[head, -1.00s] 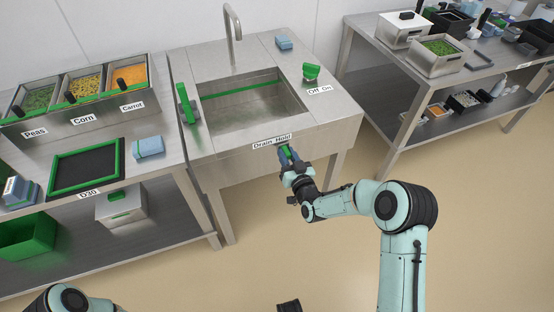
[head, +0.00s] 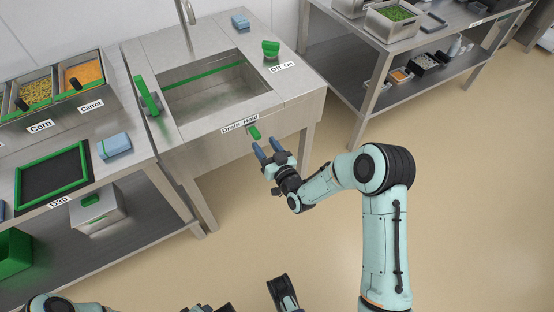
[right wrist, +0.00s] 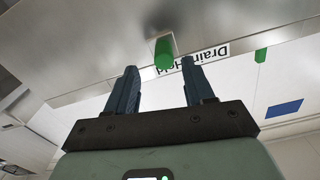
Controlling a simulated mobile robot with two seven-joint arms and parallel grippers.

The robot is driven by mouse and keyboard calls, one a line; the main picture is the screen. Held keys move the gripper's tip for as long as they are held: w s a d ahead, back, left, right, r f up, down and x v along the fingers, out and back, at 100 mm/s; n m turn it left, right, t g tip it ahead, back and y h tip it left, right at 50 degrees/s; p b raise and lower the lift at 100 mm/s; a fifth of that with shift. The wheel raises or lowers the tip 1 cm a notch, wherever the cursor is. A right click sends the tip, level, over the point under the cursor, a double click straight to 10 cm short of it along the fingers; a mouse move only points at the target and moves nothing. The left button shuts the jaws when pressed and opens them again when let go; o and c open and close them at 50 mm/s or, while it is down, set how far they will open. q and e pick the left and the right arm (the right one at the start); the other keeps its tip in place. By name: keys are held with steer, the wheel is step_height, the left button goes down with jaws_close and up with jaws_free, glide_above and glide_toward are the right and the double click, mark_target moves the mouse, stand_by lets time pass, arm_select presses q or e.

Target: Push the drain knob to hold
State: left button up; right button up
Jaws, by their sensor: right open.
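The green drain knob (head: 254,132) sits on the front face of the steel sink, just below the Hold end of the "Drain Hold" label (head: 240,124). My right gripper (head: 265,147) is open and empty in front of the knob, apart from it. In the right wrist view the knob (right wrist: 163,53) shows just past the fingertips (right wrist: 160,68), between their lines, beside the upside-down label (right wrist: 210,56). I cannot tell the knob's exact setting.
A food counter (head: 137,160) stands at left, a shelf table (head: 402,50) at back right. The floor before the sink is clear.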

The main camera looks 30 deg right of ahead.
arm_select(q)
steer(key=shift+s+d+r+g+p, duration=0.35)
steer(key=shift+s+r, duration=0.1)
steer(key=shift+s, duration=0.25)
arm_select(e)
steer(key=s, duration=0.8)
steer(key=shift+d, duration=0.2)
